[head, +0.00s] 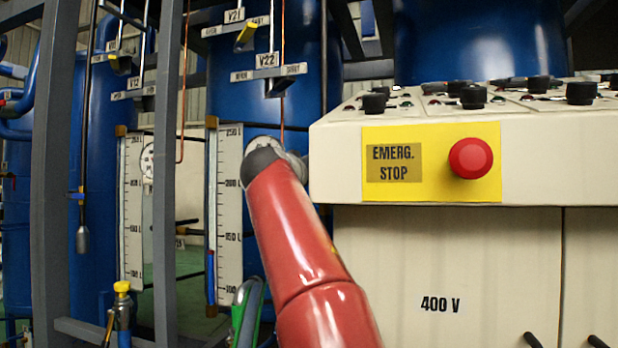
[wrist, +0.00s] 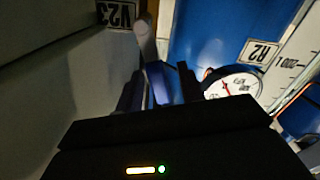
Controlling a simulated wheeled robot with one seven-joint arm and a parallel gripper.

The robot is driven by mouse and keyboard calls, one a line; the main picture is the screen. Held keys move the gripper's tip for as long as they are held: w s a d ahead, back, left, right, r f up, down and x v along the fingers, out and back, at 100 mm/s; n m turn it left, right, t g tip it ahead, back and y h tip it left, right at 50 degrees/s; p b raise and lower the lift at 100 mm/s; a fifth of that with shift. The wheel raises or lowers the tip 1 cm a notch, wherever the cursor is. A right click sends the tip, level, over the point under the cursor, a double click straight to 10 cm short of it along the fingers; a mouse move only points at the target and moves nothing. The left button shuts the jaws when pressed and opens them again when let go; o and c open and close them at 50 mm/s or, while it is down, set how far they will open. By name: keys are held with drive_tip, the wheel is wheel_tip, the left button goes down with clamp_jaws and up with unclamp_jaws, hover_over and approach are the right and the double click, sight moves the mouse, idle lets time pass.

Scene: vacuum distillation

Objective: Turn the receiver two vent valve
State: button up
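A blue lever-like part (wrist: 157,82) shows between the dark fingers of my gripper (wrist: 160,85) in the wrist view. The fingers stand apart on either side of it. I cannot tell whether they press on it. A pale rounded rod or pipe end (wrist: 146,38) lies just beyond, beside a V23 label (wrist: 118,14). A dial gauge (wrist: 232,86) and an R2 label (wrist: 258,52) are to the right, by a blue tank (wrist: 225,30). In the head view my red arm reaches up and away; my gripper is hidden there. No valve visibly labelled as receiver two's vent shows.
A cream control console (head: 335,155) with knobs and a red emergency stop button (head: 470,158) stands close right of my arm. Labels V21 (head: 234,15) and V22 (head: 267,60) hang by the blue tanks. A grey frame post (head: 165,170) stands left.

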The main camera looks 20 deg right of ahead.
drive_tip(key=b+v, duration=0.2)
drive_tip(key=v, duration=0.6)
drive_tip(key=shift+b, duration=0.35)
drive_tip(key=shift+w, duration=0.1)
drive_tip(key=shift+w+a+p, duration=0.1)
drive_tip(key=shift+p, duration=0.25)
drive_tip(key=c, duration=0.4)
drive_tip(key=a+n+p, duration=0.1)
drive_tip(key=n+p, duration=0.1)
drive_tip(key=w+a+f+n+g+h+p, duration=0.1)
drive_tip(key=n, duration=0.1)
drive_tip(key=w+a+n+g+p, duration=0.1)
drive_tip(key=a+n+p, duration=0.1)
drive_tip(key=n, duration=0.1)
drive_tip(key=shift+f+p, duration=0.3)
drive_tip(key=shift+f, duration=0.05)
clamp_jaws()
drive_tip(key=a+f+n+h+p, duration=0.1)
drive_tip(key=a+n+h+p, duration=0.3)
drive_tip(key=n, duration=0.4)
drive_tip(key=w+d+r+y+p, duration=0.1)
drive_tip(key=w+d, duration=0.2)
drive_tip(key=d, duration=0.6)
drive_tip(key=shift+w+r, duration=0.25)
drive_tip(key=shift+r, duration=0.05)
